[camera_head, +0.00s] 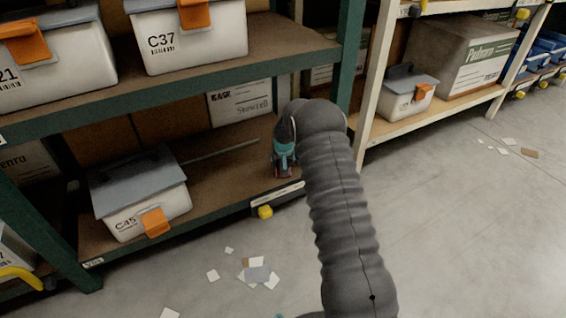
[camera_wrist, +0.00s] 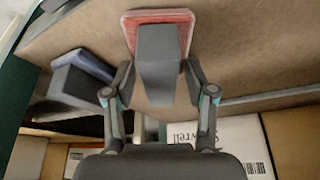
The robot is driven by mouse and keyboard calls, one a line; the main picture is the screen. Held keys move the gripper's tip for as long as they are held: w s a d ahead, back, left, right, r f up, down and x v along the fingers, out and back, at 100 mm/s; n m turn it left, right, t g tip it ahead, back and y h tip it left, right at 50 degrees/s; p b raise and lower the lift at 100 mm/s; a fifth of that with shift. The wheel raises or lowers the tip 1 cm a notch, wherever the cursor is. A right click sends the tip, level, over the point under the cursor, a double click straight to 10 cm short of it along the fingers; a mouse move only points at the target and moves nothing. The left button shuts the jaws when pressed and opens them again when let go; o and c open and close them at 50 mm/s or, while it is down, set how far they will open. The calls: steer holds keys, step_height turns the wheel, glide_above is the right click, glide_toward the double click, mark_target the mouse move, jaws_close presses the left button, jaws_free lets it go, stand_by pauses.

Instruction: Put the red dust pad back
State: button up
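The red dust pad (camera_wrist: 160,18) is a red slab with a grey block handle (camera_wrist: 160,60), at the top middle of the wrist view. My gripper (camera_wrist: 159,70) has a finger on each side of this handle and appears closed on it. In the head view my gripper (camera_head: 284,160) is over the front of the lower shelf (camera_head: 225,185), beside my arm, with a dark red bit of the pad (camera_head: 284,172) below it. I cannot tell whether the pad touches the board.
A blue-grey block-like item (camera_wrist: 85,72) lies left of the pad in the wrist view. Bin C45 (camera_head: 140,195) stands at the lower shelf's left. A green post (camera_head: 349,50) rises close behind my arm. Paper scraps (camera_head: 257,274) litter the floor.

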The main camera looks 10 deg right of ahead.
steer(key=shift+r, duration=0.25)
steer(key=s+f+p+v, duration=0.1)
steer(key=s+v, duration=0.2)
steer(key=v, duration=1)
steer(key=s+d+f+v, duration=0.1)
steer(key=s+v, duration=0.1)
steer(key=v, duration=1.2)
steer(key=s+f+p+v, duration=0.1)
steer(key=s+v, duration=0.2)
steer(key=v, duration=1)
steer(key=s+r+n+t, duration=0.1)
steer(key=s+r, duration=0.2)
steer(key=s, duration=2.6)
steer(key=shift+d, duration=0.25)
